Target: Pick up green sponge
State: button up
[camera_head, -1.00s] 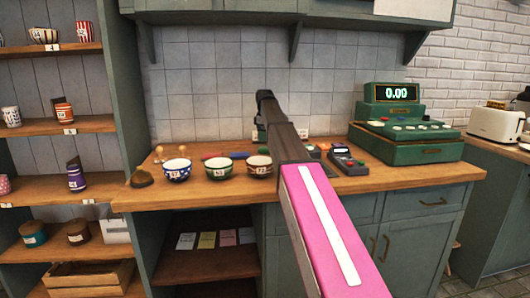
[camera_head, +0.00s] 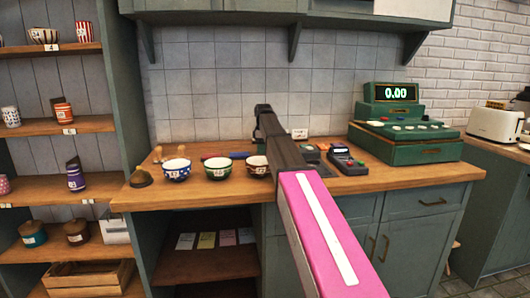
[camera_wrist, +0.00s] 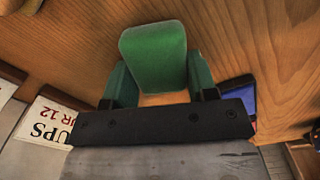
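The green sponge (camera_wrist: 153,55) is a bright green rounded block on the wooden counter, at the upper middle of the wrist view. My gripper (camera_wrist: 160,97) is right before it, with two dark green side pieces spread apart at its left and right. Bare wood shows in the gap between them, below the block. The gripper looks open, and I cannot tell whether it touches the sponge. In the head view my dark arm end hides the sponge and the fingertips.
Several patterned bowls, among them a blue one (camera_head: 177,170) and a green one (camera_head: 218,168), stand left of my arm on the counter (camera_head: 300,183). A card reader (camera_head: 346,160) and a green cash register (camera_head: 405,140) stand to the right. A printed sign (camera_wrist: 50,122) lies left of my gripper.

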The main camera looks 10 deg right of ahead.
jog(key=shift+c, duration=0.5)
jog(key=shift+r, duration=0.45)
jog(key=r, duration=0.3)
jog(key=shift+s+a+r, duration=0.3)
jog(key=shift+a+r, duration=0.1)
jog(key=s+a+r, duration=0.5)
jog(key=a+r, duration=0.1)
jog(key=a, duration=0.3)
jog(key=shift+s+r, duration=0.15)
jog(key=shift+s, duration=0.1)
jog(key=shift+a, duration=0.1)
